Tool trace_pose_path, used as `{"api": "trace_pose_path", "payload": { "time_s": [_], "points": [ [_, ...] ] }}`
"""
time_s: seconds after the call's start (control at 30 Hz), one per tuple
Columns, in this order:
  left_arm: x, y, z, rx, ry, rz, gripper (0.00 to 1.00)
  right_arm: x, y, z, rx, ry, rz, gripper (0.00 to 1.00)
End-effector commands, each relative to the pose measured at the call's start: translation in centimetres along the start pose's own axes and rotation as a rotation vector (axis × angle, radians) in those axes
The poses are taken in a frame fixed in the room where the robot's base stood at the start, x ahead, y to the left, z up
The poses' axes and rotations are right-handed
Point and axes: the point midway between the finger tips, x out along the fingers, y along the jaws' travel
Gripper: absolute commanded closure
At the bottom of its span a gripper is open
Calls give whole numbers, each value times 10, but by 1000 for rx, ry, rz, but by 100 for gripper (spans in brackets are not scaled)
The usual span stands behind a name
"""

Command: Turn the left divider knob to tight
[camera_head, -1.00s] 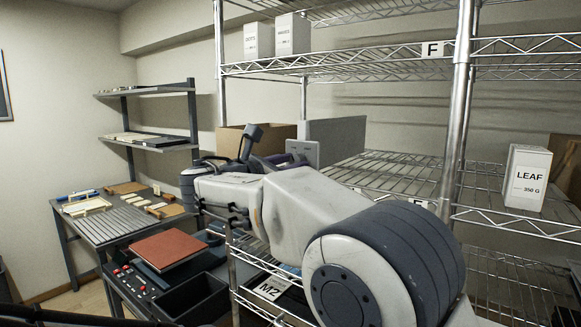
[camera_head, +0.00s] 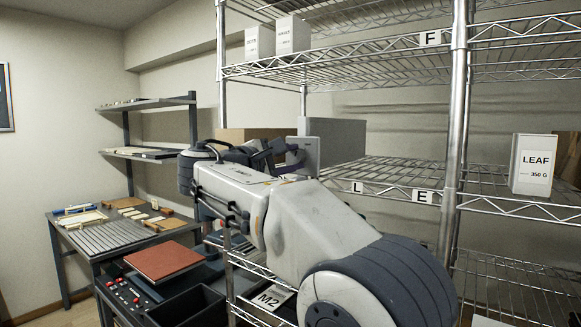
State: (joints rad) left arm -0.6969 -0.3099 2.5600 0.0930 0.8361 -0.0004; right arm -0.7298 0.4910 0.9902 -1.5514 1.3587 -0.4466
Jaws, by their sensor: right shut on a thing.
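A grey divider panel (camera_head: 338,140) stands on the middle wire shelf (camera_head: 400,180), with a lighter grey plate (camera_head: 302,152) at its front left end. My right gripper (camera_head: 283,158) is at this plate's left side, partly behind my own wrist. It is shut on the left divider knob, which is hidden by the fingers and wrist. I cannot read the knob's setting. My left gripper is not in view.
A cardboard box (camera_head: 243,141) stands left of the divider. A white LEAF box (camera_head: 532,165) stands on the right-hand shelf. A steel post (camera_head: 457,110) rises right of my arm. A workbench (camera_head: 110,235) stands at the left.

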Motion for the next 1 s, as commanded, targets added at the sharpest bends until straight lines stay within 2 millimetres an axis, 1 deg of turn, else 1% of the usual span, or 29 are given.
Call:
{"api": "trace_pose_path", "payload": {
  "time_s": [0.03, 0.1, 0.4, 0.97, 1.0],
  "points": [
    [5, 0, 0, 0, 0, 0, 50, 0, -2, -1, 35, -1, 1, 100],
    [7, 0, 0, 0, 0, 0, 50, 0, -2, -1, 77, -1, 1, 100],
    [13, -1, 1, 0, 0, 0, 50, 0, -1, 0, 192, -1, 1, 100],
    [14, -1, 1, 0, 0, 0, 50, 0, 0, 0, 220, -1, 0, 100],
    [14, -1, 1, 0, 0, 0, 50, 0, 0, 0, 220, -1, 0, 49]
  ]
}}
